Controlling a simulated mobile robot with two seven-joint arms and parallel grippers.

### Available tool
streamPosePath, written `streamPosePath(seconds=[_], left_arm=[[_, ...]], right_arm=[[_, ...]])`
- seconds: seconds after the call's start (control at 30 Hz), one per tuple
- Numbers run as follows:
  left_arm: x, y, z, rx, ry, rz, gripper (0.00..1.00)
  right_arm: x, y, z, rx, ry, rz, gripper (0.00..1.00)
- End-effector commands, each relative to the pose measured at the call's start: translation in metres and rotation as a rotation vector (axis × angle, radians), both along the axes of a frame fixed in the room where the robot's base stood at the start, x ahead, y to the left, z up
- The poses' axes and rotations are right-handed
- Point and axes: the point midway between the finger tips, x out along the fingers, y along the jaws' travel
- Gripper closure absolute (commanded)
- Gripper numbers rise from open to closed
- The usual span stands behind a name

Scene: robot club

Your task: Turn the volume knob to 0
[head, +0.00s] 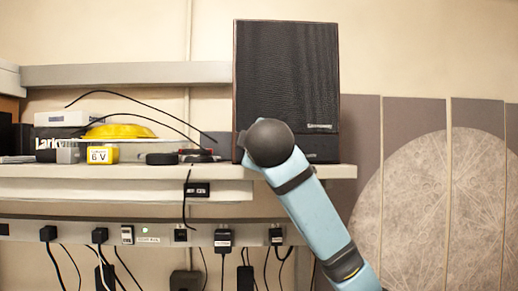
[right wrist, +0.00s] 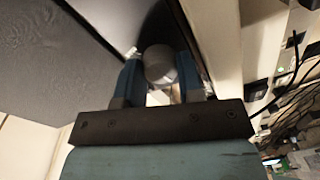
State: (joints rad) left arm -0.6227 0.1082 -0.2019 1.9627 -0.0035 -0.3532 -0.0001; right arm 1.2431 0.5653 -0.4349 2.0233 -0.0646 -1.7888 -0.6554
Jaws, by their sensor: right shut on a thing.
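The black speaker (head: 288,75) stands upright on the shelf; its side also fills the left of the right wrist view (right wrist: 70,50). In that view a round grey volume knob (right wrist: 159,62) sits between the two blue fingers of my right gripper (right wrist: 160,74), which is shut on it. In the head view my blue right arm reaches up from the lower right, and its dark round wrist covers the speaker's lower left corner, so the knob and the fingers are hidden there. I cannot read any dial marking or the knob's setting. My left gripper is not in view.
The shelf (head: 210,171) holds a yellow domed item (head: 120,131), a 6 V battery (head: 102,154) and boxes to the speaker's left. Thin black cables arch over them. A power strip (head: 150,233) with several plugs and hanging cords runs below.

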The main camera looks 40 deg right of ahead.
Motion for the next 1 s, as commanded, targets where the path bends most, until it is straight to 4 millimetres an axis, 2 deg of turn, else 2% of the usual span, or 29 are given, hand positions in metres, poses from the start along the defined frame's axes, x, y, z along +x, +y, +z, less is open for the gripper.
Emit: streamPosePath(seconds=[0.5, 0.53, 0.63, 1.0], left_arm=[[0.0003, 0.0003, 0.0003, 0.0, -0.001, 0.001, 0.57], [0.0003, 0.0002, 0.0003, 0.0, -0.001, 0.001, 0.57], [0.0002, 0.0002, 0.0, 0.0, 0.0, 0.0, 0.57], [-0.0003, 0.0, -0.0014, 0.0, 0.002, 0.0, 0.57]], right_arm=[[0.0002, 0.0004, -0.0008, -0.019, 0.013, 0.0, 0.89], [0.0002, 0.0004, -0.0008, -0.019, 0.013, 0.0, 0.63], [0.0001, 0.0003, -0.0007, -0.019, 0.013, 0.001, 0.4], [0.0003, 0.0005, -0.0015, -0.018, 0.015, 0.001, 0.4]])
